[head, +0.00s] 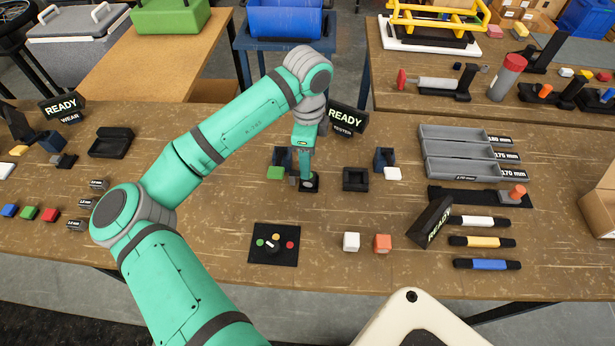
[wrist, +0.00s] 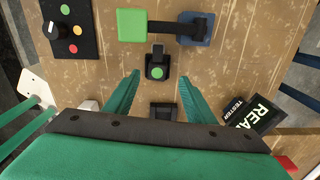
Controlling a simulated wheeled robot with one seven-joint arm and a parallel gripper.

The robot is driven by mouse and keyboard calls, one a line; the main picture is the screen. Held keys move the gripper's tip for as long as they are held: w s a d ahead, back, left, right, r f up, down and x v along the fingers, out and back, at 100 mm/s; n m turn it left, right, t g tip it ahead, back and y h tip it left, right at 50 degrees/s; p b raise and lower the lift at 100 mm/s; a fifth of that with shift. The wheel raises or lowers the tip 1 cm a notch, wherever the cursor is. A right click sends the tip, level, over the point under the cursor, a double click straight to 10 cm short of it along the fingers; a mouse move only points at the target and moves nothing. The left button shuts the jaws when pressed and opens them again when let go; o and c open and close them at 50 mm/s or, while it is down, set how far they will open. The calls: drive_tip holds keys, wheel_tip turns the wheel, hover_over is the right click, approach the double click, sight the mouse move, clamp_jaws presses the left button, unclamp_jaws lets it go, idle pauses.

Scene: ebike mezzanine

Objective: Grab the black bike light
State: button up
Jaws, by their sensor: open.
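A small black bike light (wrist: 157,68) with a green round spot on top stands on the brown workbench. In the wrist view it appears between my fingertips, with a gap on each side. My gripper (wrist: 158,76) is open, with its two green fingers pointing down at the light. In the head view my gripper (head: 306,181) reaches down onto the bench, and the black light (head: 311,186) shows at the fingertips, partly covered by them. I cannot tell how far the fingertips are above the bench.
A green block (wrist: 132,25) and a blue holder (wrist: 196,30), joined by a dark bar, stand close beside the light. A black tray (head: 355,180) is to the right. A black panel with coloured dots (head: 273,244) lies in front. A READY TESTER sign (head: 346,119) stands behind.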

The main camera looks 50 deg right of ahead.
drive_tip(key=shift+s+f, duration=0.2)
drive_tip(key=shift+f, duration=1.25)
drive_tip(key=shift+s+f, duration=0.15)
drive_tip(key=shift+f, duration=1.3)
drive_tip(key=shift+c, duration=0.3)
drive_tip(key=shift+a, duration=0.1)
drive_tip(key=c, duration=1.1)
drive_tip(key=shift+r, duration=0.1)
